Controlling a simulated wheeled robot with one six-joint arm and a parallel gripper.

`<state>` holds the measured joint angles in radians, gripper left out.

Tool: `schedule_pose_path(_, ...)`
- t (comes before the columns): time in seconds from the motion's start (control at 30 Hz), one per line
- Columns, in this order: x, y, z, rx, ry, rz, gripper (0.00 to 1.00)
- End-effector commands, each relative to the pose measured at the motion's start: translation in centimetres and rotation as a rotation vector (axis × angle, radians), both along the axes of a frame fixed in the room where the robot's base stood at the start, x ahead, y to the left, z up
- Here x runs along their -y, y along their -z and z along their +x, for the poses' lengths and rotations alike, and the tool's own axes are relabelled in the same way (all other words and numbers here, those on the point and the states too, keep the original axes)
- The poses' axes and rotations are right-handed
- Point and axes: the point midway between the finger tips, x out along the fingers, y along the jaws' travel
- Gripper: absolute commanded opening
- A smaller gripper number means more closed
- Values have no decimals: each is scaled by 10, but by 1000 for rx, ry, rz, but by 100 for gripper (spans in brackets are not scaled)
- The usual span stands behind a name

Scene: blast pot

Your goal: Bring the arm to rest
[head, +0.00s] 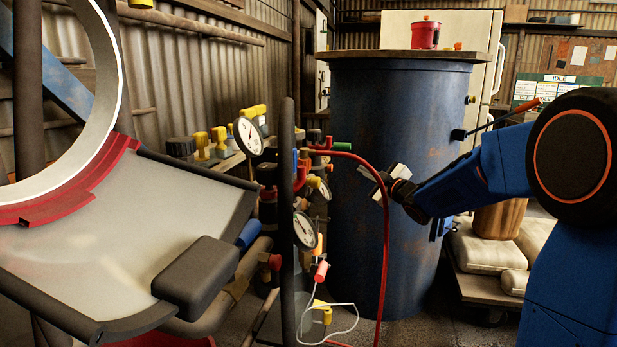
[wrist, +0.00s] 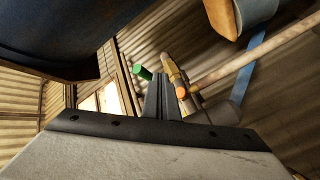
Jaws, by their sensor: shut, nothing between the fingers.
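My blue arm with dark joints reaches in from the right in the head view. The pot's dark underside or wall also shows at the upper left of the wrist view (wrist: 60,40). I cannot tell the exact gap between gripper and pot.
Pressure gauges (head: 248,136) and valves stand on a pipe rack further left. A red can (head: 425,35) stands on the pot's lid. Pale sacks (head: 484,252) lie on a low platform behind my arm.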

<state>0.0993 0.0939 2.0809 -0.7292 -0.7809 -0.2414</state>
Motion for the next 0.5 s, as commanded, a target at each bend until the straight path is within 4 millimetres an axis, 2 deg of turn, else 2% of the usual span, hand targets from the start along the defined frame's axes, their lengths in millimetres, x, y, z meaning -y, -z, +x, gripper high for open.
schedule_pose_path(0.1,14,-7,-25,-70,92,21,0)
schedule_pose_path(0.23,33,-5,-60,-171,208,59,0)
schedule_pose_path(0.37,50,3,-100,-278,314,105,0)
schedule_pose_path(0.5,65,16,-150,-396,418,162,0)
